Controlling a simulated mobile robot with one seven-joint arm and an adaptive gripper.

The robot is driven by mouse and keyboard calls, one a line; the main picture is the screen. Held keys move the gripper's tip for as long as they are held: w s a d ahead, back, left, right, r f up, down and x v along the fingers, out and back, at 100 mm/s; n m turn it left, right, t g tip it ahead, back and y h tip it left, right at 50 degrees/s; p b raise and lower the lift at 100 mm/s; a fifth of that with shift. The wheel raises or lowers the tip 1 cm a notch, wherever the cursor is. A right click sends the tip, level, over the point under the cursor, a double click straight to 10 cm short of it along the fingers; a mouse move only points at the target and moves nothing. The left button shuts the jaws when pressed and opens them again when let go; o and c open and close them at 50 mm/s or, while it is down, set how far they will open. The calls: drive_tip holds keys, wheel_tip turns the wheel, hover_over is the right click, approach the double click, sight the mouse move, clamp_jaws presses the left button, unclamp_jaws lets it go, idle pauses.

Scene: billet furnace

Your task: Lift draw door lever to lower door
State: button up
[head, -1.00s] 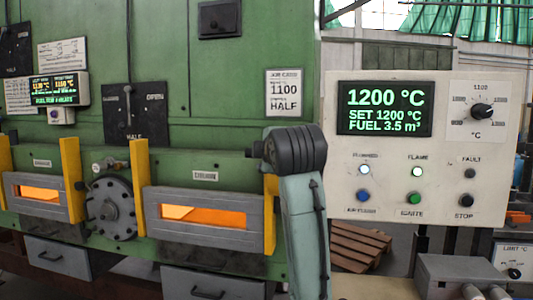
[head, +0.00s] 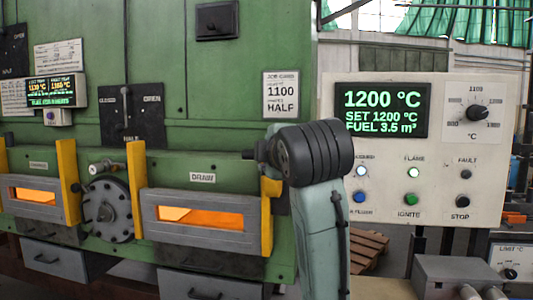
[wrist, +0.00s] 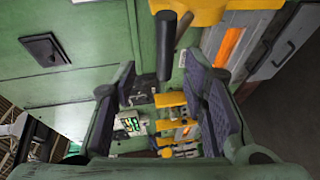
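The draw door (head: 204,245) is a grey panel with a glowing orange slot, under a DRAW label in the head view. A yellow guide stands at each side of it. What looks like the draw door lever, a dark round handle (wrist: 166,46), shows in the wrist view by a yellow bracket (wrist: 196,9). My gripper (wrist: 160,74) is open, with its two dark pads apart and nothing held between them. The handle appears just beyond the fingertips; I cannot tell whether they touch. In the head view my arm hides the gripper and most of the lever area.
A control panel (head: 472,150) reading 1200 °C stands to the right. The charge door (head: 40,206) with its orange slot is at the left. A round dark hub (head: 107,212) sits between the doors. Grey drawers (head: 210,284) lie below. A wooden pallet (head: 368,250) is on the floor.

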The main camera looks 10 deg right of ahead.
drive_tip(key=s, duration=0.3)
drive_tip(key=shift+s+d+r, duration=0.15)
drive_tip(key=shift+s+r, duration=0.1)
drive_tip(key=shift+s, duration=0.15)
